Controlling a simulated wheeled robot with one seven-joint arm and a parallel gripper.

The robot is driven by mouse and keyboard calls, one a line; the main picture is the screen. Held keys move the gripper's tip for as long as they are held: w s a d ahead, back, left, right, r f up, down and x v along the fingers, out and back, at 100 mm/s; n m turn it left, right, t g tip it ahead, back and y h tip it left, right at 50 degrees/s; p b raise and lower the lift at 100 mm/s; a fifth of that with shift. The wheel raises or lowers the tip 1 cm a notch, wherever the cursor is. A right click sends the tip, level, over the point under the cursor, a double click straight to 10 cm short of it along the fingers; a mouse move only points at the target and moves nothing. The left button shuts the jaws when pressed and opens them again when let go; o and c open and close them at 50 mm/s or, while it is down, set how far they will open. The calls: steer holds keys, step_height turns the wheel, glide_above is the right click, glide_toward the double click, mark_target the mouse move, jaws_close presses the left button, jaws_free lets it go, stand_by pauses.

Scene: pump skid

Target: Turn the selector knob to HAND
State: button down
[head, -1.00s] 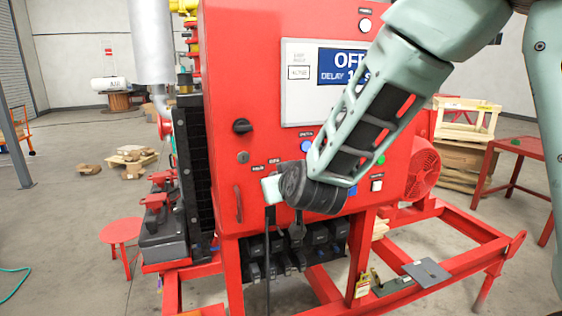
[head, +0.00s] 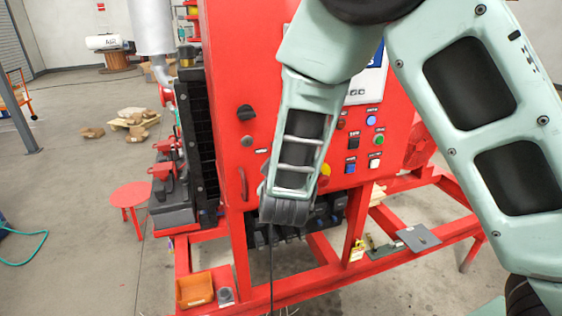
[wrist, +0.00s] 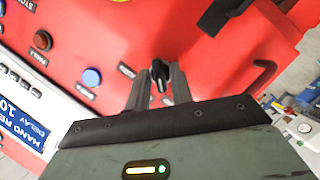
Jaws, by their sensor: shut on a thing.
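In the wrist view the selector knob (wrist: 160,74) is small and black, with a pale pointer mark, on the red panel (wrist: 185,40). My gripper (wrist: 160,80) has its two grey fingers shut on it, one on each side. A small label lies just left of the knob, too blurred to read, so I cannot tell which position the pointer is at. In the head view my forearm and wrist cover the knob and my fingers. The red cabinet (head: 226,80) stands in front of me.
A red pull handle (wrist: 266,76) is to the right. A blue button (wrist: 92,76) is to the left. Frame rails (head: 420,225) extend low at right.

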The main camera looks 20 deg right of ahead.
stand_by(0.3)
steer(key=c, duration=1.5)
jaws_free()
steer(key=b+v, duration=0.3)
steer(key=v, duration=1.4)
steer(key=shift+s+a+b, duration=0.2)
steer(key=shift+b, duration=0.1)
steer(key=shift+f, duration=0.1)
